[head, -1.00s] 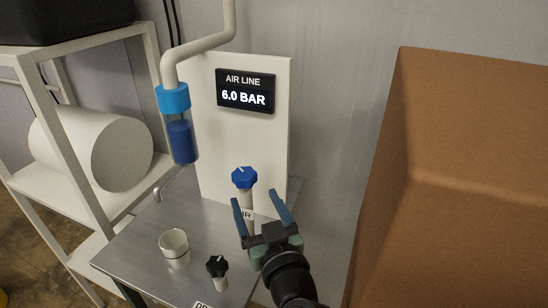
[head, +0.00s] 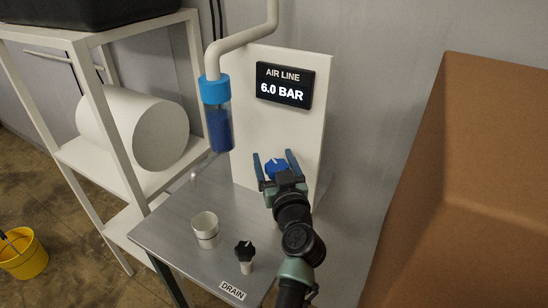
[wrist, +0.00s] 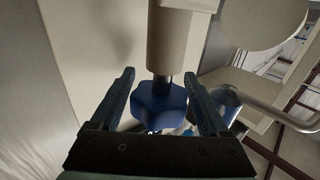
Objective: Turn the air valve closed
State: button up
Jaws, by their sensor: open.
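The air valve has a blue lobed knob (head: 277,166), which also shows in the wrist view (wrist: 160,104) on a pale post. My gripper (head: 276,160) is open, with one blue finger on each side of the knob. In the wrist view my gripper (wrist: 166,88) has a visible gap between the left finger and the knob, and the right finger is close beside it. I cannot tell whether it touches. The air line display (head: 284,86) reads 6.0 BAR. The valve's post and label are hidden behind my gripper in the head view.
A black drain knob (head: 244,251) and a white cup (head: 205,229) stand on the grey metal table (head: 168,222). A filter with a blue bowl (head: 219,128) hangs above. A large brown box (head: 470,170) stands to the right, and a white shelf (head: 90,160) to the left.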

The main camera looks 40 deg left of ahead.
jog(key=shift+w+a, duration=0.1)
jog(key=c, duration=1.1)
